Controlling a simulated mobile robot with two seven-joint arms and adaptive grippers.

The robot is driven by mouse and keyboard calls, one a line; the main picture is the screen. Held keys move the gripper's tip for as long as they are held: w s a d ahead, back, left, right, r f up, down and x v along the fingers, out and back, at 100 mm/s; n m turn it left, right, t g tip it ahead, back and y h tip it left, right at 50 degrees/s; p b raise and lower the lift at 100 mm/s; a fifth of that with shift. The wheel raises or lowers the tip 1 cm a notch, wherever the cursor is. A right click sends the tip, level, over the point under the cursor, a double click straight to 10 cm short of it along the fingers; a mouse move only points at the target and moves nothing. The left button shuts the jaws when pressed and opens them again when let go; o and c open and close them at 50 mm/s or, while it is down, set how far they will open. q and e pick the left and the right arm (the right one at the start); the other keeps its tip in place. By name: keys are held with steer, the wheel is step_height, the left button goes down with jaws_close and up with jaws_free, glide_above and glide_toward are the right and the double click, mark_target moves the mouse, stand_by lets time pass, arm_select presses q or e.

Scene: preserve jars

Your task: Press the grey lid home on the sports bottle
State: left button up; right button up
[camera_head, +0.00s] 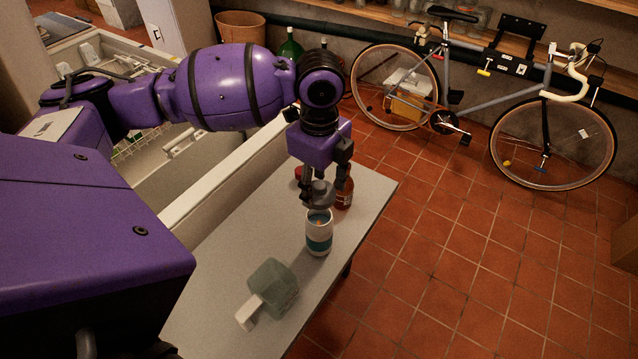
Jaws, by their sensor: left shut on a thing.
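The sports bottle (319,242), white with a teal band, stands upright on the grey table (232,240). Its top rim shows just under the grey lid (318,194). My left gripper (322,184) points down over the bottle and is shut on the grey lid. The lid is above the bottle's mouth; I cannot tell whether it touches the rim. My right gripper is not in view.
A brown-red jar (344,194) stands just behind the bottle to the right, close to my gripper. A red-topped thing (299,173) is partly hidden behind the gripper. A bicycle (480,100) leans at the back wall.

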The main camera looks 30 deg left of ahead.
mark_target(319, 199)
arm_select(q)
steer(key=shift+r, duration=0.15)
step_height(319, 199, down, 5)
steer(key=shift+r+b, duration=0.1)
steer(key=shift+b, duration=0.3)
steer(key=shift+f, duration=0.55)
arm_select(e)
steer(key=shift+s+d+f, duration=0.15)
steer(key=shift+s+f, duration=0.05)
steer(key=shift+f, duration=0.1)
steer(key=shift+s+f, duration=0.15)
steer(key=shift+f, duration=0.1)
arm_select(q)
steer(key=shift+f, duration=0.55)
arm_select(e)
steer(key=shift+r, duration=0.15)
arm_select(q)
steer(key=shift+f, duration=0.75)
